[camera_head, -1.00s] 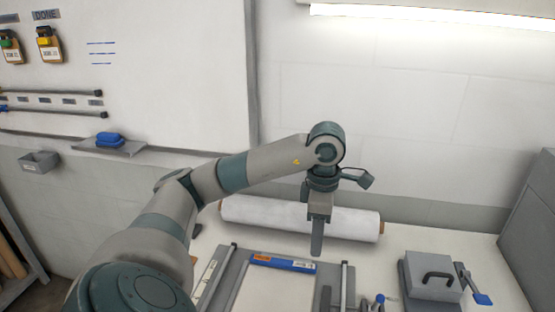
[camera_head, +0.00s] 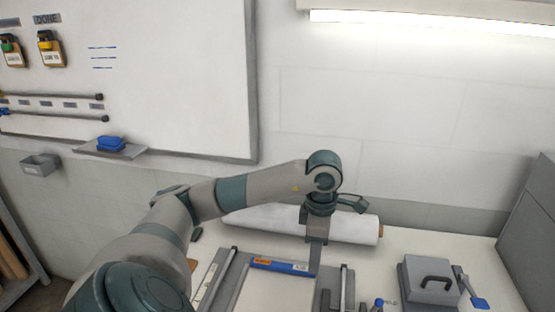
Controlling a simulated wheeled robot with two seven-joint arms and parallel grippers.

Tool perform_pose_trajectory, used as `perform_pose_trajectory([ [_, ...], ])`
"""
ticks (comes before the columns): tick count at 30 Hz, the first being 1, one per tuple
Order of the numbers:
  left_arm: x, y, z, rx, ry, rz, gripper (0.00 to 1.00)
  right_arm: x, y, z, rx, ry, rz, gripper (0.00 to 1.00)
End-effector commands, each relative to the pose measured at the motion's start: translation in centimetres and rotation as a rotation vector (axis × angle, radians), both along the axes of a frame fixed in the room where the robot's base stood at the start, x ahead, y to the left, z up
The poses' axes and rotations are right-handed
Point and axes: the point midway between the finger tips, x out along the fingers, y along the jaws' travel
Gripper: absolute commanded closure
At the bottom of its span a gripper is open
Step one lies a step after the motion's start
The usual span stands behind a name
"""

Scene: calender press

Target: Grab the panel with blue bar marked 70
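The panel (camera_head: 270,294) is a pale sheet lying in a grey frame on the table, at the bottom middle. A blue bar (camera_head: 283,266) with an orange patch and a small white label runs along its far edge. The label's number is too small to read. My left gripper (camera_head: 315,268) points down at the right end of the blue bar. Its fingers are seen edge-on, so the gap between them and any contact with the bar are hidden. My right gripper is not in view.
A white roll (camera_head: 355,226) lies behind my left gripper. A grey block with a black handle (camera_head: 430,278) and a blue-tipped lever (camera_head: 477,300) stand at the right. A grey rail (camera_head: 345,290) flanks the panel. A whiteboard (camera_head: 190,80) hangs behind.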

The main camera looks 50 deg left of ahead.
Motion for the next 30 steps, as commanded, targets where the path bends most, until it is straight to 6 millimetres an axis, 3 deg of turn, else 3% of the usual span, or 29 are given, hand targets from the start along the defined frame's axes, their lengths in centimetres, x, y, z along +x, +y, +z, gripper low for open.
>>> perform_pose_trajectory([
  [6, 0.0, -0.1, -1.8, -0.002, 0.004, 0.0, 0.61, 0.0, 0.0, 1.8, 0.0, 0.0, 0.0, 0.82],
  [13, 0.0, 0.0, -4.1, -0.001, 0.002, -0.001, 0.61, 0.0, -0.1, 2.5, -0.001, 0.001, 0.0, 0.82],
  [29, 0.1, 0.0, -4.4, -0.001, -0.001, -0.001, 0.61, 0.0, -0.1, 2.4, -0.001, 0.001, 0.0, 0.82],
  [30, 0.1, 0.0, -4.4, -0.001, -0.001, -0.001, 0.71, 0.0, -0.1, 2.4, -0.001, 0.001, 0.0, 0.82],
])
